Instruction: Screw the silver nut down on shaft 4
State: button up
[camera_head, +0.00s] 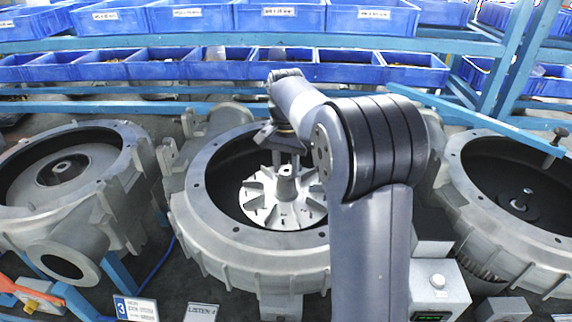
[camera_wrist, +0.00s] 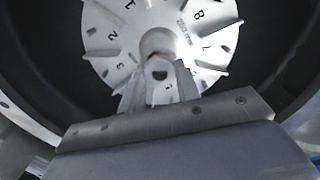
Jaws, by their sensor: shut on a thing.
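A silver finned impeller (camera_head: 262,203) with a raised central hub (camera_head: 287,186) sits inside the middle blower housing (camera_head: 240,262). In the wrist view the impeller (camera_wrist: 107,40) shows numbers around its face. My gripper (camera_head: 287,160) reaches down over the hub from above. In the wrist view my gripper (camera_wrist: 160,82) is shut on a small silver nut (camera_wrist: 160,72) with a dark hole, close to the hub. I cannot tell whether the nut touches the shaft. The shaft tip is hidden, and no shaft number is clearly readable.
A left housing (camera_head: 62,215) holds a bare hub, and a right housing (camera_head: 545,245) has a thin shaft (camera_head: 521,200). Blue bins (camera_head: 280,20) line the shelves behind. A sign marked 3 (camera_head: 135,309) and a grey control box (camera_head: 437,285) stand in front.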

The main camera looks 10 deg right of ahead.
jog(key=m, duration=0.5)
jog(key=shift+m, duration=0.3)
jog(key=m, duration=0.4)
jog(key=o, duration=0.7)
jog(key=shift+o, duration=0.2)
